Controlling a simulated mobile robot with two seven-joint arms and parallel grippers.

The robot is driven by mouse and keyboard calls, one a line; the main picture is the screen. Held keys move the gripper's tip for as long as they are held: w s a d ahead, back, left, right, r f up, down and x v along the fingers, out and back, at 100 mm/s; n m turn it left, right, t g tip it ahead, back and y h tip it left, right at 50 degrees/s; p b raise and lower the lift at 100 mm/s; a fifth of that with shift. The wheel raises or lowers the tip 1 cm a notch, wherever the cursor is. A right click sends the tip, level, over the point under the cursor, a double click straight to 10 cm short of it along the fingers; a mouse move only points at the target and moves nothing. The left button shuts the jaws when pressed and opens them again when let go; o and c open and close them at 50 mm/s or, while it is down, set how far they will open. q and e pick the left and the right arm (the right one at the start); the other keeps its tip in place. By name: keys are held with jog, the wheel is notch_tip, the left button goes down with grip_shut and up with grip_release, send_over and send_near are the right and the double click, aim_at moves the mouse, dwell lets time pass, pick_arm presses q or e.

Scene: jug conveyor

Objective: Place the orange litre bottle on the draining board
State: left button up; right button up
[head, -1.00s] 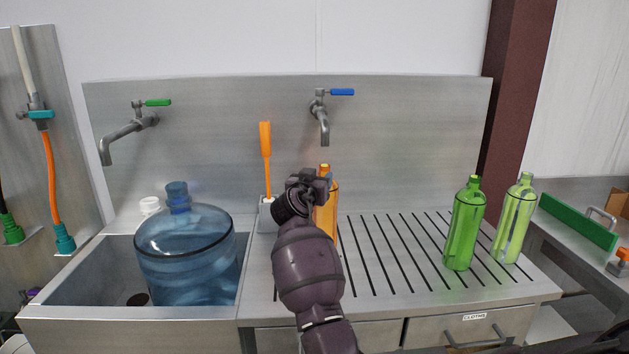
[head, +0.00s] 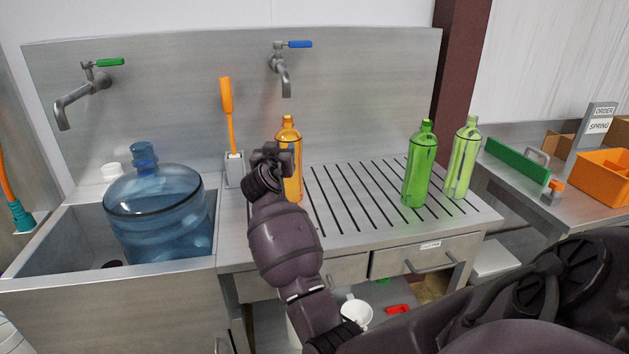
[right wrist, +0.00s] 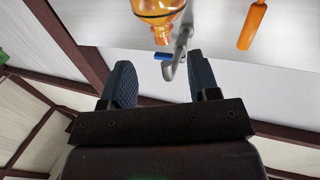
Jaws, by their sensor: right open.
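The orange litre bottle (head: 289,150) stands upright at the left end of the ribbed draining board (head: 345,205), towards the backsplash. My right gripper (head: 274,158) is in front of it and partly covers its lower left side. In the right wrist view the orange bottle (right wrist: 158,10) shows upside down at the top edge, beyond the fingers. There my right gripper (right wrist: 161,78) is open, with nothing between its fingers. My left gripper is not in view.
Two green bottles (head: 417,165) (head: 462,160) stand at the board's right end. A large blue jug (head: 157,215) is in the sink at left. An orange brush (head: 227,105) stands left of the bottle. A tap (head: 281,72) hangs above. The board's middle is clear.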

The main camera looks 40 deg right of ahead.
jog(key=s+a+f+n+y, duration=0.3)
jog(key=s+a+f, duration=0.3)
jog(key=s+f, duration=0.5)
jog(key=s+a+f+n+y, duration=0.3)
jog(key=s+a+f+y, duration=0.3)
jog(key=s+f, duration=0.6)
jog(key=s+a+f+n+y, duration=0.4)
jog(key=s+a+f, duration=0.2)
jog(key=s+f, duration=0.5)
jog(key=s, duration=0.3)
jog(key=shift+a+f, duration=0.3)
jog(key=shift+f, duration=0.05)
